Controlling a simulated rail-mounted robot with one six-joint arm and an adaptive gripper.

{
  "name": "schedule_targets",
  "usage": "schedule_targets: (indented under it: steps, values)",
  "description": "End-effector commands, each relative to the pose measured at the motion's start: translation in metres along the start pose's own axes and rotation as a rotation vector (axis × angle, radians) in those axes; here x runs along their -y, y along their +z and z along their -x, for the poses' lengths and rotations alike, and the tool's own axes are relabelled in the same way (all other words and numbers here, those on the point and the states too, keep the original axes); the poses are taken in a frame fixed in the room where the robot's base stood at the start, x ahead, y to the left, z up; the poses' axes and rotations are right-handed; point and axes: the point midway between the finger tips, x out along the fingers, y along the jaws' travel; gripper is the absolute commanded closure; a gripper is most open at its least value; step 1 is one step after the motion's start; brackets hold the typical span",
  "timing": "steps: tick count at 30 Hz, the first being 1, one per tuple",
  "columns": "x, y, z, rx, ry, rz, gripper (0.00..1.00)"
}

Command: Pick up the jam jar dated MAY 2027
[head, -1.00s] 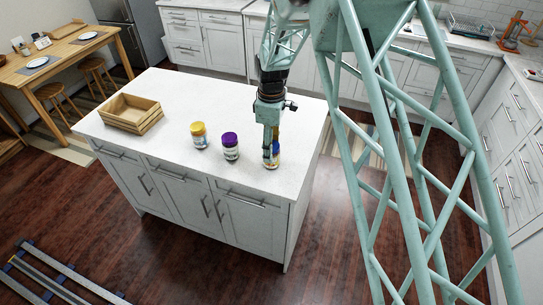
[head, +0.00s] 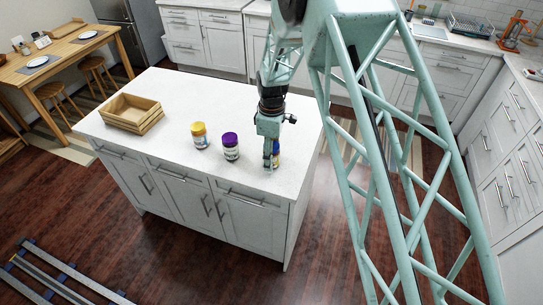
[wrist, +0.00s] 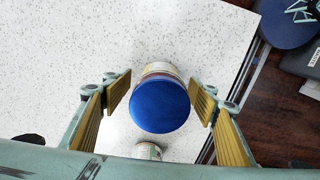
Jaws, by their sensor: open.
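Three jars stand on the white island top: one with a yellow lid (head: 199,136), one with a purple lid (head: 231,147), and one at the right (head: 277,154), partly hidden by my gripper (head: 270,158). In the wrist view the jar below me has a round blue lid (wrist: 160,106) and a strip of label. My gripper (wrist: 161,98) is open, with one finger on each side of this jar and visible gaps between the pads and the lid. No date is readable on any jar.
A wooden crate (head: 132,114) stands at the left of the island top (head: 185,95). The purple-lidded jar is close to the left of my gripper. A small part of another round item (wrist: 148,151) shows below the blue lid. The island's right edge is near.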

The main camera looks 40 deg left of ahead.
Motion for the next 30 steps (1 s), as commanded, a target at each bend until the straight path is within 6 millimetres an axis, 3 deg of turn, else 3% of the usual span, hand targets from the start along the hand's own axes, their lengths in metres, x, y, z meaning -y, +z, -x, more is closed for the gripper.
schedule_targets:
  steps: [6,18,30]
  values:
    - [0.0000,0.0000,0.0002,0.000,0.000,0.000,0.46]
    - [-0.0004,-0.0002,0.0009,-0.001,0.001,0.000,0.81]
    - [-0.0006,-0.0003,0.0034,-0.001,0.001,0.000,0.81]
